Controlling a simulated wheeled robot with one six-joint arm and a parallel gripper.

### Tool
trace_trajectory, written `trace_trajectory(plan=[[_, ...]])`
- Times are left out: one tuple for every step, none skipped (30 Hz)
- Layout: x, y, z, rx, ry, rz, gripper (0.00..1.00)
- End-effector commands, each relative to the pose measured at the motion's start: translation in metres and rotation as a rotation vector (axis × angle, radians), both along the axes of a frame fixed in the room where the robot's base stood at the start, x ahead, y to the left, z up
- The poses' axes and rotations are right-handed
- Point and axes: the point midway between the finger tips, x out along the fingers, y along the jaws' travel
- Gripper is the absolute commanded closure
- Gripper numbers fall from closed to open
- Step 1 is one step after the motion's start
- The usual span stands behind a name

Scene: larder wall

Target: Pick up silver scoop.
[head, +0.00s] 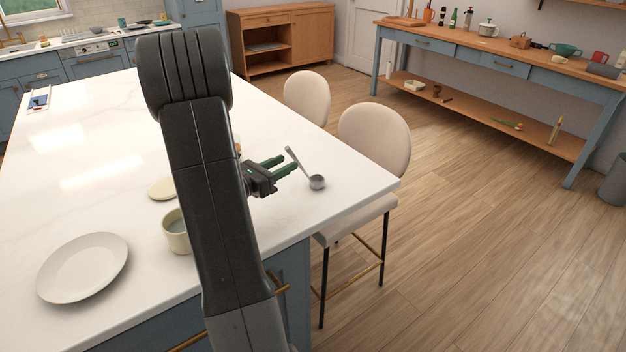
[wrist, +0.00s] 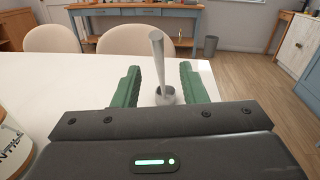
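The silver scoop (head: 317,182) rests on the white island top near its right edge, its handle slanting up and to the left in the head view. My gripper (head: 285,166) is beside it, to its left, with two green fingers parted. In the wrist view the scoop (wrist: 158,60) stands ahead between the two fingers, its handle pointing up. My gripper's fingers (wrist: 158,88) are open on either side of it. The lower part of the bowl is hidden behind my gripper's body. I cannot tell if a finger touches the scoop.
A jar with a printed label (wrist: 14,140) stands close at the left in the wrist view. A cup (head: 176,238), a large plate (head: 82,268) and a small dish (head: 162,189) are on the island top (head: 100,130).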

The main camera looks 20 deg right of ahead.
Motion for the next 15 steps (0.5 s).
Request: trace_trajectory(plan=[[0.002, -0.005, 0.0, 0.001, 0.0, -0.003, 0.61], [0.003, -0.007, 0.0, 0.001, 0.0, -0.002, 0.61], [0.004, -0.009, 0.0, 0.001, 0.0, -0.001, 0.61], [0.005, -0.01, 0.0, 0.0, 0.001, 0.0, 0.61], [0.005, -0.01, 0.0, 0.0, 0.001, 0.0, 0.61], [0.006, -0.012, 0.0, 0.0, 0.001, -0.001, 0.61], [0.006, -0.014, 0.0, 0.0, 0.001, -0.001, 0.61], [0.007, -0.016, 0.001, 0.0, 0.001, -0.002, 0.61], [0.009, -0.019, 0.001, 0.0, 0.001, -0.003, 0.61], [0.011, -0.022, 0.002, 0.0, 0.001, -0.003, 0.61], [0.013, -0.026, 0.002, 0.0, 0.001, -0.004, 0.61], [0.016, -0.032, 0.003, 0.0, 0.001, -0.004, 0.61], [0.018, -0.035, 0.003, 0.0, 0.001, -0.003, 0.61], [0.02, -0.039, 0.003, 0.001, 0.002, -0.004, 0.61], [0.023, -0.044, 0.002, 0.0, 0.001, -0.003, 0.61]])
